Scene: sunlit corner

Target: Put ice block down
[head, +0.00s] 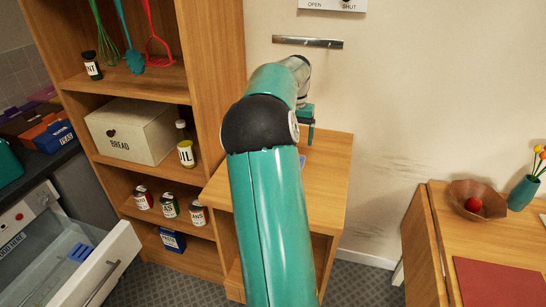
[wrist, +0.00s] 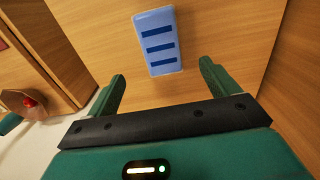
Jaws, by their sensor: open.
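The ice block (wrist: 158,42) is light blue with dark blue stripes. In the wrist view it lies on a wooden top, just beyond and between the tips of my gripper (wrist: 162,70). My gripper is open, with clear gaps between both fingers and the block. In the head view my gripper (head: 307,125) is over the low wooden cabinet (head: 325,195), largely hidden by my arm. A small bluish patch of the block (head: 317,162) shows on that cabinet's top.
An open white drawer (head: 105,262) with something blue inside stands at lower left. A tall shelf (head: 222,60) with a bread box (head: 135,130) and cans is beside the cabinet. A table (head: 440,240) with a bowl (head: 480,190) is at right.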

